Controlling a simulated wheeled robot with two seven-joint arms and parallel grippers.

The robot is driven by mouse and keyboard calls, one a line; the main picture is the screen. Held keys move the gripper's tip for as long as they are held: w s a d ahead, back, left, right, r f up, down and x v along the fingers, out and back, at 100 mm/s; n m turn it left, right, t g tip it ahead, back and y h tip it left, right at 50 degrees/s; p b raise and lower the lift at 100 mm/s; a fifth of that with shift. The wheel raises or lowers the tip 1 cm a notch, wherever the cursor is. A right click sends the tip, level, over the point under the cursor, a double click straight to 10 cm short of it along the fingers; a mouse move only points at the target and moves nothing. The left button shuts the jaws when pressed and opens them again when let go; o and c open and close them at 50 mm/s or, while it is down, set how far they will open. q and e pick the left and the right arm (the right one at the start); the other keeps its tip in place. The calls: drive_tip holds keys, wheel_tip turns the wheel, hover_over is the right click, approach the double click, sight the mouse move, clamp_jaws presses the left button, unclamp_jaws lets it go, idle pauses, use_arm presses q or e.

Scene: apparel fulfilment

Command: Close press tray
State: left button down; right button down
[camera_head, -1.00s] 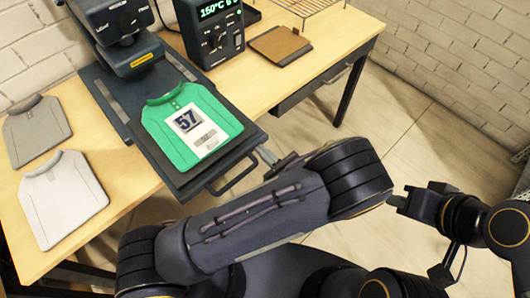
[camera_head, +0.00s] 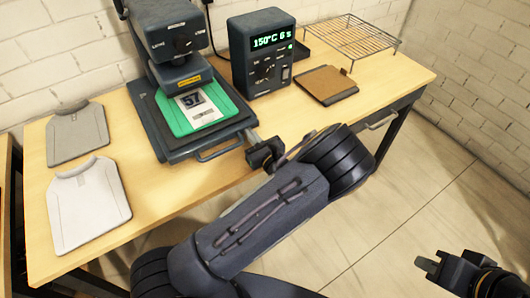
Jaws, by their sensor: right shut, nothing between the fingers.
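The black press tray (camera_head: 184,153) carries a green shirt (camera_head: 226,101) with a white "57" print (camera_head: 196,104). The tray is partly under the heat press head (camera_head: 180,72), which hides the shirt's collar end. Its front part and handle (camera_head: 218,152) stick out toward me. My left gripper (camera_head: 255,139) is at the tray's front right corner, close to the handle's right end. I cannot tell whether it touches the tray or how far its fingers are apart. My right gripper (camera_head: 427,264) is shut and empty, over the floor at lower right, far from the tray.
A grey shirt (camera_head: 77,134) and a white shirt (camera_head: 88,203) lie on the wooden table (camera_head: 140,190) at left. The control box (camera_head: 262,55) reads 150°C. A brown board (camera_head: 326,85) and a wire rack (camera_head: 350,42) are at right. Floor right of the table is clear.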

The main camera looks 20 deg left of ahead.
sight(243, 123)
use_arm(q)
drive_tip(key=x, duration=0.5)
drive_tip(key=shift+b, duration=0.3)
drive_tip(key=shift+a, duration=0.1)
drive_tip(key=shift+w+r, duration=0.1)
drive_tip(key=shift+r, duration=0.05)
drive_tip(key=shift+a+r, duration=0.1)
